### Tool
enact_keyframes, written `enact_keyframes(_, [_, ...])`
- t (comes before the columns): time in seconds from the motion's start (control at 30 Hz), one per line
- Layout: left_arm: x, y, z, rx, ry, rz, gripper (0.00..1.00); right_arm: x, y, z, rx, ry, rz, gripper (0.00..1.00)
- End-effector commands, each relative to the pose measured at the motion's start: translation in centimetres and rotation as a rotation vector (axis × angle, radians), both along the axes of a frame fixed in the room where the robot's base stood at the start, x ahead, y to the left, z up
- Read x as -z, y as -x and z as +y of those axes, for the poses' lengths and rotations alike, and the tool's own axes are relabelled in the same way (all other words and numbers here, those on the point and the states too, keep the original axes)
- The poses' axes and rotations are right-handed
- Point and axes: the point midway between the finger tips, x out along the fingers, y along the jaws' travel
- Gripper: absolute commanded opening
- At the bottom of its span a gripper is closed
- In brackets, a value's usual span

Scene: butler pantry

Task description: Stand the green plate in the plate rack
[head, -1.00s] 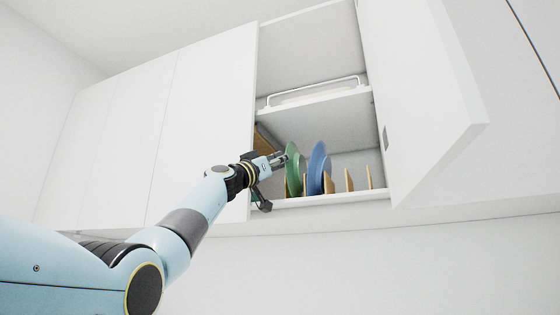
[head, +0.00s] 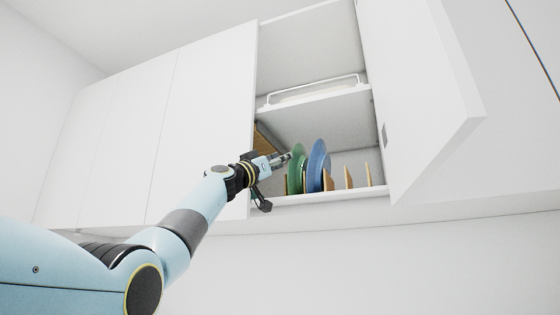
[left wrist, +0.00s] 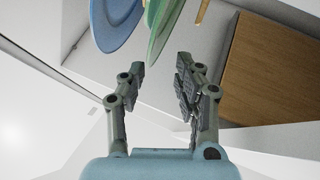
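The green plate (head: 297,168) stands on edge in the wooden plate rack (head: 349,179) on the lower cupboard shelf, left of the blue plate (head: 318,165). My left gripper (head: 286,159) is at the green plate's left side. In the left wrist view the two fingers of the left gripper (left wrist: 160,72) are spread apart with nothing between their pads. The rim of the green plate (left wrist: 163,28) lies just beyond the fingertips, with the blue plate (left wrist: 115,22) beside it. The lower part of the green plate in the rack is partly hidden. My right gripper is not in view.
An open cupboard door (head: 425,100) stands out on the right. Closed doors (head: 205,125) are on the left. A white tray (head: 312,91) with a handle is on the upper shelf. A wooden board (left wrist: 270,70) is close beside the fingers. Rack slots to the right are empty.

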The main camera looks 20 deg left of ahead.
Motion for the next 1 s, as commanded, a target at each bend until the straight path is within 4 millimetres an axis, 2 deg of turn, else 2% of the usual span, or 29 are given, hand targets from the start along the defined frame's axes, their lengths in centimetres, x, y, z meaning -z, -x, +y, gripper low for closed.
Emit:
enact_keyframes(0.27, [0.7, 0.5, 0.4, -0.001, -0.002, 0.003, 0.33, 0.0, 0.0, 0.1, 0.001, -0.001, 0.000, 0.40])
enact_keyframes(0.47, [2.5, 3.0, 1.7, -0.004, -0.003, 0.002, 0.33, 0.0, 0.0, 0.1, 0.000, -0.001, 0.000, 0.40])
enact_keyframes(0.7, [5.0, 7.0, 3.5, -0.004, -0.005, 0.002, 0.33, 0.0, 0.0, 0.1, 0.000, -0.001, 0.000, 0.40])
enact_keyframes(0.83, [5.9, 8.3, 4.3, -0.003, -0.001, 0.001, 0.33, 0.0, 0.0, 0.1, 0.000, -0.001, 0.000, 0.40])
enact_keyframes(1.0, [6.3, 9.1, 4.5, 0.000, 0.000, 0.001, 0.33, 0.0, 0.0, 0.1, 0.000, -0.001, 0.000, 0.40])
